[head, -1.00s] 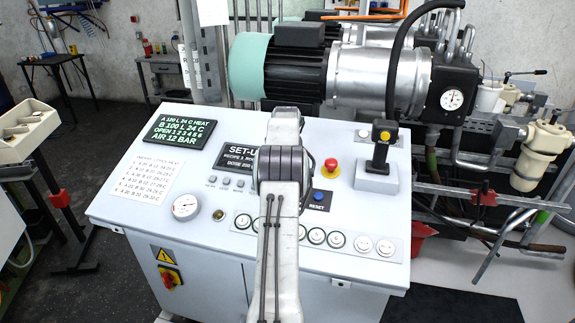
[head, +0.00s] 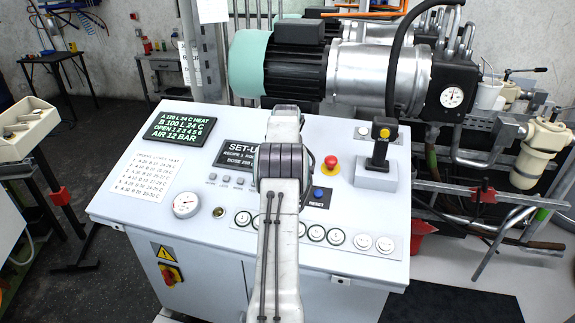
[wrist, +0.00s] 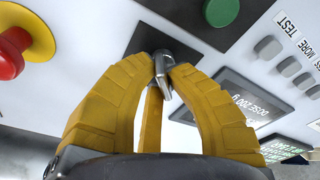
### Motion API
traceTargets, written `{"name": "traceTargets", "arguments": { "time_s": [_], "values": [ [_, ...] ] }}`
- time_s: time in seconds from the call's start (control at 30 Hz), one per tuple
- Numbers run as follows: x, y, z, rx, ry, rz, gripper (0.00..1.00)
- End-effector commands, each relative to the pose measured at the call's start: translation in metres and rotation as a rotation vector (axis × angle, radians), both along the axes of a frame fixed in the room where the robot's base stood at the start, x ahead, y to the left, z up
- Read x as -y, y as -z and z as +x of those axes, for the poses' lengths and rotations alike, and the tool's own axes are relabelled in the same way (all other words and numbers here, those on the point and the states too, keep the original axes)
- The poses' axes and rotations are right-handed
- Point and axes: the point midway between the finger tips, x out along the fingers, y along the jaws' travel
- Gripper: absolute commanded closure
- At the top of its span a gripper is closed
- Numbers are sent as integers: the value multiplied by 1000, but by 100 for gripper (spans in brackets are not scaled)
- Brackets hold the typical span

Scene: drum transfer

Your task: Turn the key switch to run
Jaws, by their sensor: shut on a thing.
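The key switch shows in the wrist view as a small metal key (wrist: 164,84) on a dark plate of the control panel. My gripper (wrist: 160,70) has its yellow fingers closed in around the key, and its tips are shut on it. The fingers hide part of the key and its base, and I cannot read any position marks there. In the head view my own arm hides the gripper and the key switch.
The white control panel (head: 140,208) carries a red stop button (head: 332,161), a joystick (head: 380,150), a blue reset button (head: 318,193) and a set-up screen (head: 232,153). A green button (wrist: 221,11) sits near the key. Motors and pipes stand behind.

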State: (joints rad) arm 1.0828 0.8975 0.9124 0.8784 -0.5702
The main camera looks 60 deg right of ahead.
Motion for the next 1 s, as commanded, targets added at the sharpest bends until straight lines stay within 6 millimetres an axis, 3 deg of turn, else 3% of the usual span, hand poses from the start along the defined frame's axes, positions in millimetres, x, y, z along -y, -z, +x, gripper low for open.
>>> {"name": "traceTargets", "arguments": {
  "time_s": [0.7, 0.73, 1.0],
  "values": [
    [0, 1, -2, 54, 119, 21, 100],
    [0, 1, -2, 54, 119, 21, 84],
    [0, 1, -2, 54, 118, 19, 60]
  ]
}}
